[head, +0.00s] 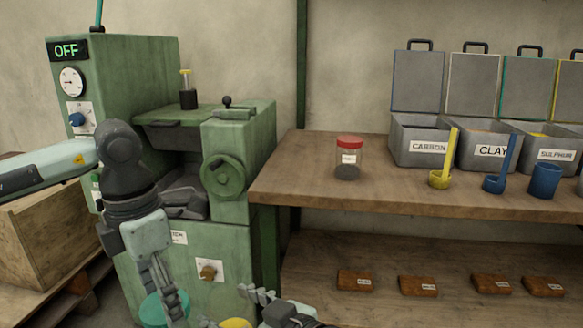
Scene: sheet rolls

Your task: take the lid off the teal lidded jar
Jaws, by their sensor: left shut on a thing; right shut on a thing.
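A round teal lid (158,309) is at the bottom of the head view, in front of the green machine. My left gripper (172,306) points down from the left and is shut on the teal lid. My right gripper (231,308) comes in at the bottom edge, to the right of the lid, and is shut on what looks like the jar. Only a rounded yellow part (236,323) of it shows between the fingers; the rest is cut off by the frame. The lid and this yellow part are apart, side by side.
A red-lidded jar (348,165) stands on the wooden bench (300,180). Labelled grey bins (419,149), a yellow scoop (441,178) and blue cups (545,180) are to its right. Several brown blocks (418,286) lie on the lower shelf. The green machine (150,80) reads OFF.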

